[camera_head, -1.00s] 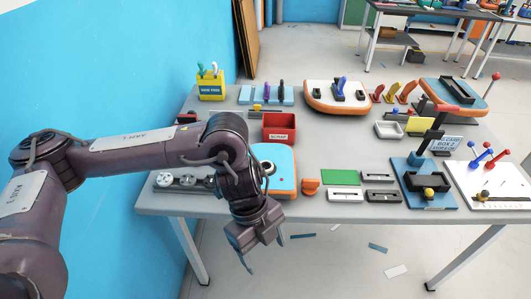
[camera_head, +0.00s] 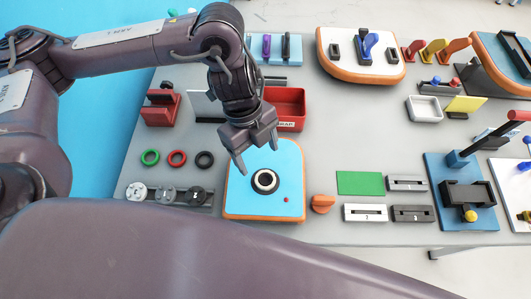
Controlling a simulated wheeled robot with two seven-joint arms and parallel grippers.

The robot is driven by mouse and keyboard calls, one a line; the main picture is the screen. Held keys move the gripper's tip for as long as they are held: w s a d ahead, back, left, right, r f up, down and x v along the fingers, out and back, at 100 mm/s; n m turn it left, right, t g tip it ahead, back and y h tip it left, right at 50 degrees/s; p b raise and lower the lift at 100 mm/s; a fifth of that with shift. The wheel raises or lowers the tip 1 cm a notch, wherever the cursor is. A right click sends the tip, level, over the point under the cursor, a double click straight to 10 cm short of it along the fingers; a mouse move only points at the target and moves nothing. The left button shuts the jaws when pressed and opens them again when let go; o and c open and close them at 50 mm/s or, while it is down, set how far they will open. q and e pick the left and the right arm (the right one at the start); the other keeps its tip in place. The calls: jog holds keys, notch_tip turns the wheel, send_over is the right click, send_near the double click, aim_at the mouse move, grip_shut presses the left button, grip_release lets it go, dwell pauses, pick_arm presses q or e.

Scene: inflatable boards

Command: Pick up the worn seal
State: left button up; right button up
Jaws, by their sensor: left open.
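A dark ring with a pale centre (camera_head: 265,181), which looks like the seal, sits on the blue-topped inflatable board (camera_head: 285,160) with an orange edge. Whether it is worn cannot be told at this size. My left gripper (camera_head: 257,154) is above the far part of that board, pointing down, open and empty. Its fingers are short of the dark ring, on its far side. Loose green (camera_head: 150,157), red (camera_head: 177,158) and black (camera_head: 204,160) rings lie on the table to the left. My right gripper is out of view.
A red scrap bin (camera_head: 291,106) stands just behind the board. A holder with round parts (camera_head: 168,195) is at the front left. An orange piece (camera_head: 322,204), a green mat (camera_head: 359,183) and grey slotted blocks (camera_head: 412,213) lie to the right. My purple arm link crosses the foreground.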

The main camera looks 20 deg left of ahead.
aim_at(266, 182)
pick_arm(q)
jog(key=shift+x, duration=0.9)
jog(key=shift+s+f, duration=0.15)
jog(key=shift+f, duration=0.15)
jog(key=shift+s+d+f, duration=0.25)
jog(key=shift+f, duration=0.25)
jog(key=x, duration=0.3)
jog(key=shift+w+f, duration=0.15)
jog(key=shift+d+f, duration=0.1)
jog(key=shift+f, duration=0.3)
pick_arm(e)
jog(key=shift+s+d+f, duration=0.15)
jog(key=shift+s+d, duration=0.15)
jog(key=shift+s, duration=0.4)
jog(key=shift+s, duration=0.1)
